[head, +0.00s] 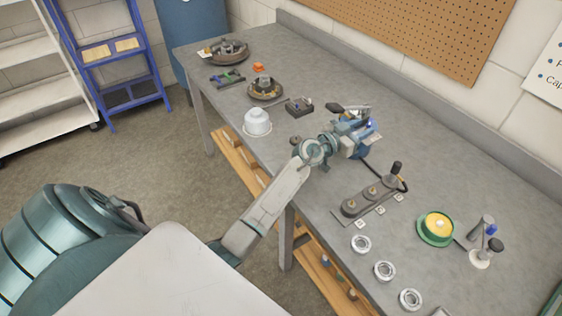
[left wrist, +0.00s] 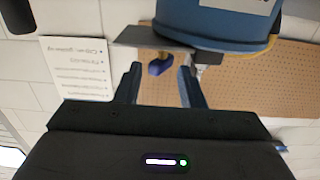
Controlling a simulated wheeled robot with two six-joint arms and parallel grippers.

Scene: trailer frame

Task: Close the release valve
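A small blue valve handle (left wrist: 160,66) on a brass stem shows in the left wrist view, under a dark plate beside a blue tank (left wrist: 222,28). My left gripper (left wrist: 159,74) is open, with one finger on each side of the handle. Gaps show between the fingers and the handle, so it is not clamped. In the head view my left gripper (head: 352,136) is over the middle of the workbench, and the arm and gripper hide most of what is there. The valve handle cannot be made out in that view. My right gripper is not in view.
The grey workbench (head: 310,190) carries a white domed container (head: 257,122), a dark three-knob block (head: 372,196), a green-and-yellow round piece (head: 436,228) and several metal rings (head: 384,270). A pegboard (head: 410,30) hangs behind. A blue ladder (head: 108,52) stands at the left.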

